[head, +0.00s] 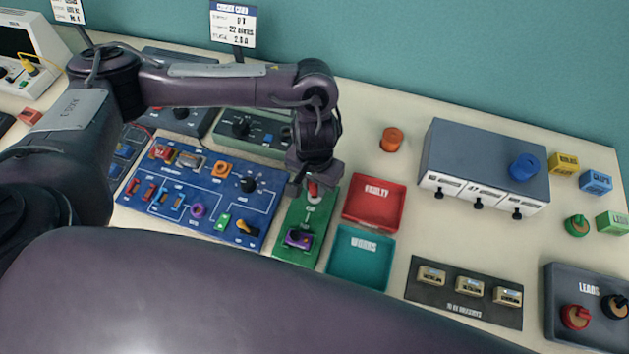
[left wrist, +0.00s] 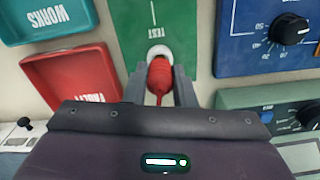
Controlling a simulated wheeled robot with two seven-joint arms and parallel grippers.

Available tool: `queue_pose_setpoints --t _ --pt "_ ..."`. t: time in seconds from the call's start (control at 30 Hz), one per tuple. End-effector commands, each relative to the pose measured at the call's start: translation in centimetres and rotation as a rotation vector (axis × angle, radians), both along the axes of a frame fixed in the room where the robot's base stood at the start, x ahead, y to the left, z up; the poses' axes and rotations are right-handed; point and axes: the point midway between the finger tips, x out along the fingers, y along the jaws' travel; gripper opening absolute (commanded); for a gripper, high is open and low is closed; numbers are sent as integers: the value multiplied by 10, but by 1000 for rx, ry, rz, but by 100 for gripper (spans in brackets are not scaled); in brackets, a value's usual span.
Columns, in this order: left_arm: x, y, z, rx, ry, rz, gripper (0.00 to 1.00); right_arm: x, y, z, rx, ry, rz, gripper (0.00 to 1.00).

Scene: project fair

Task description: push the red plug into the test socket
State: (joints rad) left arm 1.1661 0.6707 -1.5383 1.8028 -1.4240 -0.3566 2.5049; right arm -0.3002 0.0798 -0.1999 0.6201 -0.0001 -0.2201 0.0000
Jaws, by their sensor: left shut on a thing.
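My left gripper (head: 315,182) is above the far end of the green test board (head: 286,250). It is shut on the red plug (left wrist: 160,77), whose red body shows between the two fingers. The plug also shows as a small red patch below the gripper in the head view (head: 313,190). The test socket (left wrist: 158,50) is a pale round ring on the green board beside the word TEST. The plug's front end is at the ring and covers part of it; how deep it sits cannot be told. My right gripper is not in view.
A blue panel (head: 205,213) with switches and knobs lies left of the board. A red FAULTY tray (head: 377,222) and a teal WORKS tray (head: 335,272) lie close on its right. A purple-topped part (head: 298,238) sits on the board's near half.

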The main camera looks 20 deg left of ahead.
Motion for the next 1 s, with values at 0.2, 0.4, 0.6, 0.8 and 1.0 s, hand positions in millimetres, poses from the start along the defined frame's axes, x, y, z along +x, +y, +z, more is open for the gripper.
queue_pose_setpoints --t 0.2,0.4,0.6,0.8,1.0 --pt "0 0 -3 0 0 0 0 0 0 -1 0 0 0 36" --pt "0 0 -5 0 0 0 0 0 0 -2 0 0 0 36" --pt "0 0 -8 0 0 0 0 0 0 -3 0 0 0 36" --pt "0 0 -10 0 0 0 0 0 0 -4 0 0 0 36" --pt "0 0 -13 0 -1 0 0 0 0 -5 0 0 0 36"
